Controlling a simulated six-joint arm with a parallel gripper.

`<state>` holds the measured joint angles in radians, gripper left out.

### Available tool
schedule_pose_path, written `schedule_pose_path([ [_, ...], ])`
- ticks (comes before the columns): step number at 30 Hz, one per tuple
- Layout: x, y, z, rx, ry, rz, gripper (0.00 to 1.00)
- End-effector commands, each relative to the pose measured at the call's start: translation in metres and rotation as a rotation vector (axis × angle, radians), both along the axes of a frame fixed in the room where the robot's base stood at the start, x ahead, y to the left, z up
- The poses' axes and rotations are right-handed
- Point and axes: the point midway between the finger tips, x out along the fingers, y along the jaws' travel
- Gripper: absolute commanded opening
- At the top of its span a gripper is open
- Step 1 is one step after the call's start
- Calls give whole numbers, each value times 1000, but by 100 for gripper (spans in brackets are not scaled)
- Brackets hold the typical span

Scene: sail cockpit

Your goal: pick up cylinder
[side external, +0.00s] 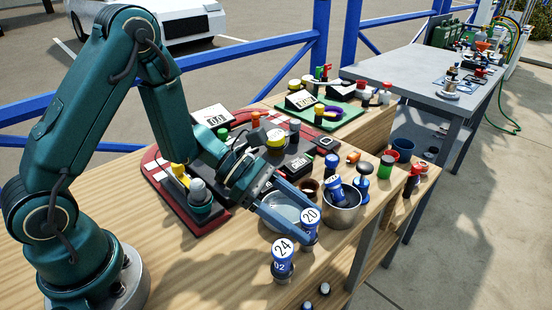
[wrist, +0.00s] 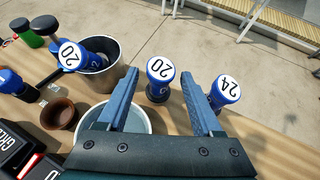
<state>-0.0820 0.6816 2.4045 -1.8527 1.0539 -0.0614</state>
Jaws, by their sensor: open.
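A blue cylinder with a white top marked 20 (side external: 310,217) stands on the wooden table near its front edge. In the wrist view this cylinder (wrist: 160,92) shows in the gap between my fingertips, slightly nearer the left one. A second blue cylinder, marked 24 (side external: 283,268), stands nearer the side camera; in the wrist view it (wrist: 224,92) is just outside the right finger. Another blue cylinder marked 20 (wrist: 73,54) leans in a metal pot (side external: 345,215). My gripper (side external: 311,222) is open, its blue fingers at the standing 20 cylinder. I cannot tell whether they touch it.
A metal bowl (wrist: 146,121) lies under my fingers, beside a brown cup (wrist: 60,114). A red-edged panel (side external: 163,190) with devices fills the table behind. Small pieces (side external: 324,288) sit on a lower shelf. Table edge is close to the cylinders.

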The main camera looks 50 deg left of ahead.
Motion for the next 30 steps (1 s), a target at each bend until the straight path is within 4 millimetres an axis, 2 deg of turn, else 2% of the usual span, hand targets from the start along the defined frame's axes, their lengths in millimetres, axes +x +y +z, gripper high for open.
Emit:
schedule_pose_path([
  [12, 14, -35, -21, 0, 0, -4, 67],
  [23, 16, -40, -23, 0, 0, -1, 67],
  [26, 16, -40, -23, 0, 0, -1, 33],
  [28, 16, -40, -23, -1, -1, -1, 6],
  [29, 16, -40, -23, -1, -1, -1, 0],
  [30, 16, -40, -23, -1, -1, -1, 0],
])
